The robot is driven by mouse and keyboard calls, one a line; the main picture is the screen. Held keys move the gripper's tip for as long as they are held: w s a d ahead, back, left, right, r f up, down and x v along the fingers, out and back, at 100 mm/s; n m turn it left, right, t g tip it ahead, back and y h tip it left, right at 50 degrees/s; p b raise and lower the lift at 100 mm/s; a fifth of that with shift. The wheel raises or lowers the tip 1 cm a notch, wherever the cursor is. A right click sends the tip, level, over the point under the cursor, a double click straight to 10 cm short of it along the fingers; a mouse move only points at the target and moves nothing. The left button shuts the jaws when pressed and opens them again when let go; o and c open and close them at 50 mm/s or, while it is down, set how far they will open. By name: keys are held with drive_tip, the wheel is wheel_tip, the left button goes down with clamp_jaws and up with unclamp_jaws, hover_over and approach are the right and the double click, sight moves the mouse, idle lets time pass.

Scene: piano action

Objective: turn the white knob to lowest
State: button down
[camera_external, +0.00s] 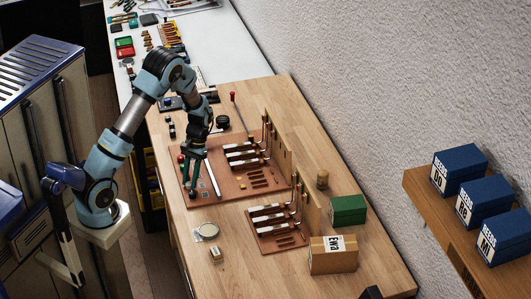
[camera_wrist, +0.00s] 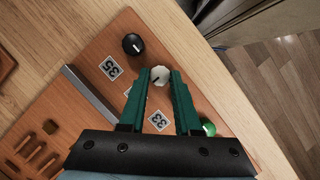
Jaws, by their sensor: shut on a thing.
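The white knob (camera_wrist: 160,75) is on the reddish-brown board (camera_wrist: 95,50), near the board's edge in the wrist view. It is round, with a dark mark on its top pointing to the lower left. My gripper (camera_wrist: 160,76) is shut on it, with one green finger on each side. In the external view my gripper (camera_external: 190,190) points down at the near left corner of the board (camera_external: 225,197); the white knob cannot be made out there.
A black knob (camera_wrist: 133,44) and a green ball (camera_wrist: 209,128) flank the white knob. A second board (camera_external: 265,238), a cardboard box (camera_external: 333,258) and a green box (camera_external: 347,210) stand farther right.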

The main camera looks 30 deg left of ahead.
drive_tip(key=c, duration=0.6)
unclamp_jaws()
drive_tip(key=b+v, duration=0.2)
drive_tip(key=v, duration=0.8)
drive_tip(key=shift+r+b, duration=0.3)
drive_tip(key=shift+r, duration=0.1)
drive_tip(key=s+a+t, duration=0.1)
drive_tip(key=s+t, duration=0.2)
drive_tip(key=s, duration=0.3)
drive_tip(key=s+a+m+t, duration=0.1)
drive_tip(key=s+a+t, duration=0.1)
drive_tip(key=s, duration=0.5)
drive_tip(key=shift+s+t, duration=0.3)
drive_tip(key=shift+t, duration=0.3)
